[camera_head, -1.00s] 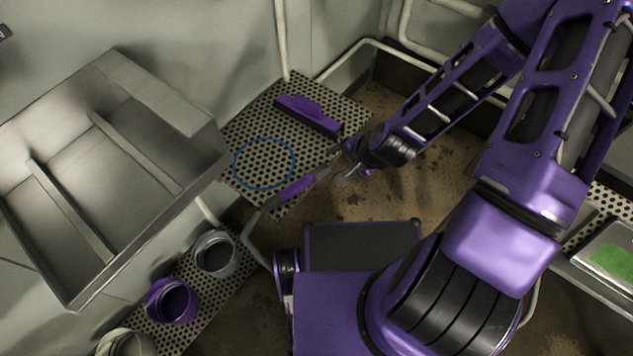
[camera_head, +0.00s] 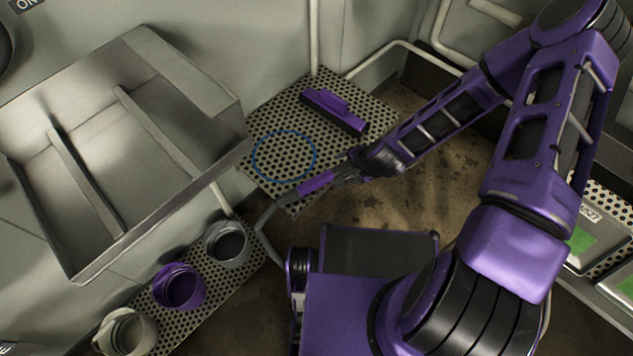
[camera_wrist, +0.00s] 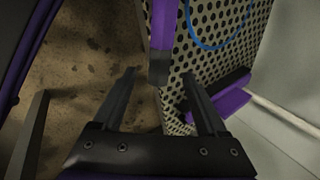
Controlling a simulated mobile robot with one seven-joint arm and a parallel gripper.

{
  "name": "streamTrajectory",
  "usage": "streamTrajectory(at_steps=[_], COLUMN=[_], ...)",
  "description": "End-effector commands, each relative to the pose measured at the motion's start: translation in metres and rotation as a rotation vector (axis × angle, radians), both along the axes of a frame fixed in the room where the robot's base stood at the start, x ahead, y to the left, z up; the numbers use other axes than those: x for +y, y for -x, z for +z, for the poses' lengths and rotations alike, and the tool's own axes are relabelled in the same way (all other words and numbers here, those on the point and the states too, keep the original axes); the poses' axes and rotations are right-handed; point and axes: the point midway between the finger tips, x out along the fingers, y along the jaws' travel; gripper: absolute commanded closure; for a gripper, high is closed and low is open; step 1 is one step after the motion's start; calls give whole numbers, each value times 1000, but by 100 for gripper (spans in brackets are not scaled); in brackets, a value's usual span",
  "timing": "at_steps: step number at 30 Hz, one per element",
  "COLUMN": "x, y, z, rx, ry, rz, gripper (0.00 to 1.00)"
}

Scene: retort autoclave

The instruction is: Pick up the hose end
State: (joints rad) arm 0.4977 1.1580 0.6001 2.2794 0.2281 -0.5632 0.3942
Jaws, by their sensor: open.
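The hose end has a purple grip (camera_head: 317,183) on a grey bent hose, over the edge of the perforated platform (camera_head: 285,116) in the head view. In the wrist view the purple grip (camera_wrist: 164,22) comes down from the top, with a dark tip (camera_wrist: 160,70) below it. My gripper (camera_wrist: 159,76) is open, with one finger on each side of that tip. I cannot tell whether either finger touches it. In the head view my gripper (camera_head: 346,171) is at the right end of the purple grip, its fingers partly hidden.
A blue ring (camera_head: 284,156) marks the platform. A purple brush-like block (camera_head: 335,109) lies behind it, near the right finger in the wrist view (camera_wrist: 225,103). A metal sink (camera_head: 120,150) stands left. Grey (camera_head: 227,243), purple (camera_head: 179,287) and pale (camera_head: 127,332) pots stand at lower left.

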Motion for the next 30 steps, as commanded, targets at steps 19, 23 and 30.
streamTrajectory(at_steps=[19, 23, 30], x=[16, 16, 16], y=[-17, -17, -17], z=[-41, -41, -41], rx=[0, 0, 0], ry=[0, 0, 0], rz=[0, 0, 0], gripper=[34, 57, 100])
